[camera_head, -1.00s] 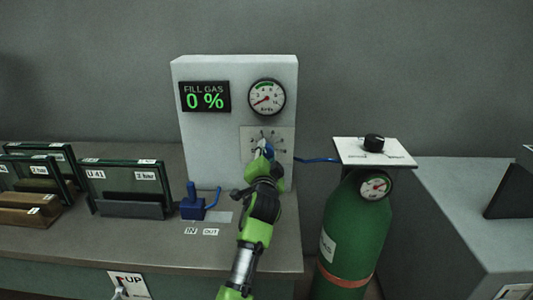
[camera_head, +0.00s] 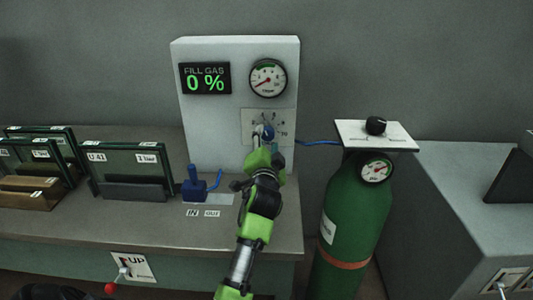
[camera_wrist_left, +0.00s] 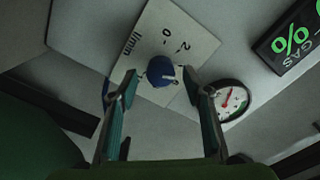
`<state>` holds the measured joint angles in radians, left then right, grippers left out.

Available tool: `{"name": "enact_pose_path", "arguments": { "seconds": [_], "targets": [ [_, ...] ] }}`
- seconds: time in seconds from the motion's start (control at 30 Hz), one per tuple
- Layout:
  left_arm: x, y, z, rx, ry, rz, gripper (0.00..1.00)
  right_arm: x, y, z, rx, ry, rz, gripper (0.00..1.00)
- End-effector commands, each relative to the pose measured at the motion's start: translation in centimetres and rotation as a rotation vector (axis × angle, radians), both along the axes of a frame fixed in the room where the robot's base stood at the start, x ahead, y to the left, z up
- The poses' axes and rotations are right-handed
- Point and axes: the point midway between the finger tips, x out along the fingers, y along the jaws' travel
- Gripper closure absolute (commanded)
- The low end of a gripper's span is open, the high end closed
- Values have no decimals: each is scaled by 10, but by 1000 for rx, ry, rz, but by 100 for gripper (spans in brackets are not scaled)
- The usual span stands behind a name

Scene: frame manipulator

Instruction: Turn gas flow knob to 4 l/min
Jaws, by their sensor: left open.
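The blue gas flow knob (camera_head: 267,132) sits on a light dial plate (camera_head: 250,118) on the front of the white console. The plate there shows "0", "2" and "l/min"; the number the mark points at I cannot tell. My left gripper (camera_head: 263,148) is just in front of and below the knob. In the left wrist view its open fingers (camera_wrist_left: 161,84) stand on either side of the knob, with visible gaps. My right gripper is not in view.
The console carries a "FILL GAS 0 %" display (camera_head: 206,78) and a round gauge (camera_head: 268,78). A blue valve (camera_head: 194,184) stands on the bench to the left, beside framed panes (camera_head: 129,165). A green gas cylinder (camera_head: 347,230) with a black knob (camera_head: 376,125) stands to the right.

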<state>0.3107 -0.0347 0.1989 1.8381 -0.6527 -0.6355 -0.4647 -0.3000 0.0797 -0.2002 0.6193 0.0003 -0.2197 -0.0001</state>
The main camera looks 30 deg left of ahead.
Motion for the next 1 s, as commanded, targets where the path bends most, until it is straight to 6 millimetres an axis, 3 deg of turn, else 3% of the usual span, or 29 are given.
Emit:
{"name": "enact_pose_path", "arguments": {
  "seconds": [0.2,0.4,1.0],
  "targets": [
    [-39,-25,-2,-2,2,-2,55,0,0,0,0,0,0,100],
    [-63,-39,-1,-2,2,-2,55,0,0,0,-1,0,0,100],
    [-70,-43,-1,-1,1,0,55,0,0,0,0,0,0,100]
  ]
}}
